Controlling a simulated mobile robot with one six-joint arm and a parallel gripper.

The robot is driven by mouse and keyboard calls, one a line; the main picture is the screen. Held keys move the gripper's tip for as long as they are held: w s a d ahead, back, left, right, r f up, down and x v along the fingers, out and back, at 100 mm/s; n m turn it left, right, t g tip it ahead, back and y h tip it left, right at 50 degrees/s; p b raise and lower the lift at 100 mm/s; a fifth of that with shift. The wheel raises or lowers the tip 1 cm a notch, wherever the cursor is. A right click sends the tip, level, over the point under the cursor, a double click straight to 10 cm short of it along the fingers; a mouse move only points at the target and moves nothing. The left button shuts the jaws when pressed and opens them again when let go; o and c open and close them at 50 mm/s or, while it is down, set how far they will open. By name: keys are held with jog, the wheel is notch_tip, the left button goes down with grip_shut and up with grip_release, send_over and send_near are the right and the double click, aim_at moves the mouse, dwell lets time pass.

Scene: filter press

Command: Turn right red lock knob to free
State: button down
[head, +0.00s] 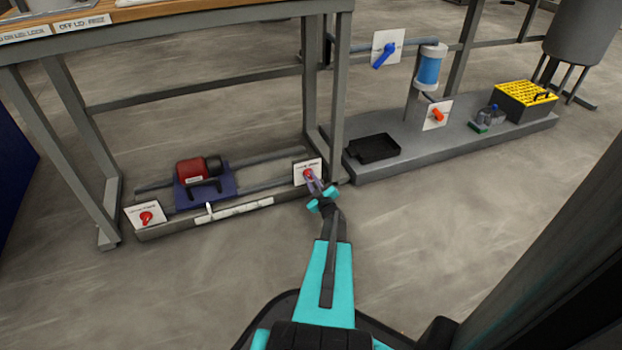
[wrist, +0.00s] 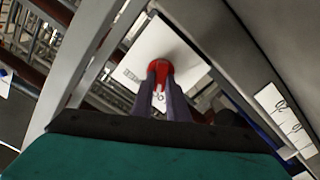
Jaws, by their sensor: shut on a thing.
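The right red lock knob (head: 308,174) sits on a white plate (head: 301,166) at the right end of the low frame under the bench. My gripper (head: 316,188) reaches it from the front and is shut on the knob. In the wrist view the red knob (wrist: 152,68) shows between and beyond my two dark fingers (wrist: 158,85), in front of its white plate (wrist: 185,62). The fingers cover much of the knob, so its exact angle is hard to tell. The left red knob (head: 147,217) is on its own white plate at the frame's left end.
A red motor-like pump (head: 198,168) sits between the two knobs. A grey bench leg (head: 338,90) stands close beside my gripper. To the right, a low plinth (head: 450,143) carries a black tray (head: 374,148), a blue filter (head: 429,68) and an orange knob (head: 438,115). The front floor is clear.

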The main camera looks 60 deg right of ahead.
jog(key=shift+r, duration=0.15)
jog(key=shift+s+d+m+p, duration=0.1)
jog(key=shift+m+p, duration=3.25)
jog(key=shift+p, duration=0.6)
jog(key=shift+s+d+m+p, duration=0.1)
jog(key=shift+m+p, duration=3.25)
jog(key=shift+p, duration=0.55)
jog(key=shift+f, duration=0.2)
jog(key=c, duration=1.7)
grip_release()
jog(key=p+v, duration=0.2)
jog(key=v, duration=1.1)
jog(key=shift+s+a, duration=0.3)
